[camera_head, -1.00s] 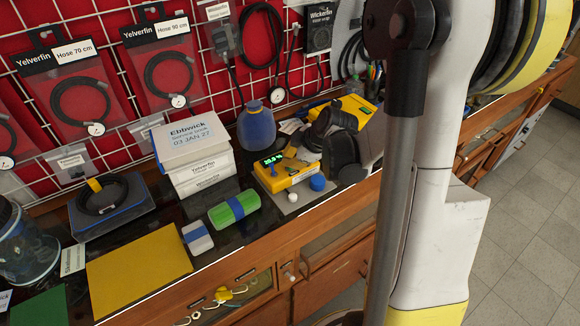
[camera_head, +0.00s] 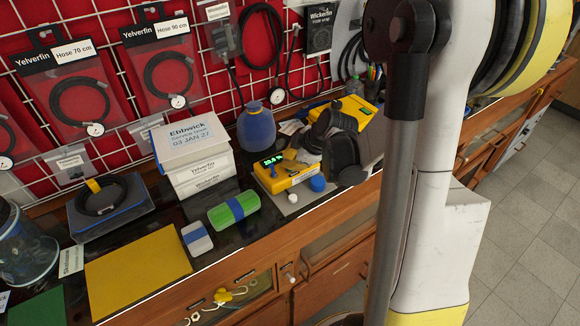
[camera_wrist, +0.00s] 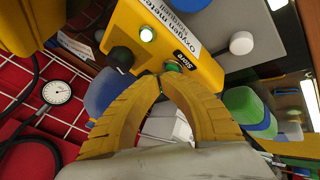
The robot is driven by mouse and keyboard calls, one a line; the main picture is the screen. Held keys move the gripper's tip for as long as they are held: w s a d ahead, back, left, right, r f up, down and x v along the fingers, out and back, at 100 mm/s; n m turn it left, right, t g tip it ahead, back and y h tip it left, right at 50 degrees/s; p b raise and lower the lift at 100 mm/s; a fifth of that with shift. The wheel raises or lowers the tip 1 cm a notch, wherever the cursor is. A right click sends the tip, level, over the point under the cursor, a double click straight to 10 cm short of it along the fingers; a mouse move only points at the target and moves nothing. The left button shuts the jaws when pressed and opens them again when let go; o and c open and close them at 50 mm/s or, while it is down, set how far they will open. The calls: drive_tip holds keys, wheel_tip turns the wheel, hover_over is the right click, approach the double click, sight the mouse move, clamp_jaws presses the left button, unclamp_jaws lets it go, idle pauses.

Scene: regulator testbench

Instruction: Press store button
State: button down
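The yellow oxygen meter (camera_head: 303,177) sits on the bench with its lit green display showing. In the wrist view the meter (camera_wrist: 190,38) fills the upper middle. A green button (camera_wrist: 173,66) is beside the label that seems to read "Store" (camera_wrist: 187,54). My gripper (camera_wrist: 160,77) is shut and empty, its yellow fingertips meeting just beside this green button. I cannot tell whether they touch it. In the head view my dark wrist is right of the meter, and the buttons are hard to make out.
A blue cap (camera_head: 318,183) and a white cap (camera_head: 293,197) lie in front of the meter. Another yellow device (camera_head: 357,107) is behind my wrist.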

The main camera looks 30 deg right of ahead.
drive_tip(key=shift+r+p, duration=0.5)
drive_tip(key=shift+r, duration=0.3)
drive_tip(key=shift+r, duration=0.1)
wheel_tip(320, 180, up, 5)
drive_tip(key=p, duration=0.4)
drive_tip(key=shift+a, duration=0.1)
idle(0.4)
drive_tip(key=s+a+r+m+b, duration=0.1)
drive_tip(key=s+a+r+m, duration=0.1)
drive_tip(key=s+a, duration=0.3)
drive_tip(key=s+a+r+m+h+b, duration=0.1)
drive_tip(key=s+a+r+m, duration=0.2)
drive_tip(key=s+a+m, duration=0.2)
drive_tip(key=s+a+r+m+b, duration=0.1)
drive_tip(key=s+a+r+m, duration=0.2)
drive_tip(key=s, duration=0.6)
drive_tip(key=shift+a+m+h, duration=0.3)
drive_tip(key=shift+a+m, duration=0.4)
drive_tip(key=shift+a, duration=0.5)
drive_tip(key=shift+r, duration=0.1)
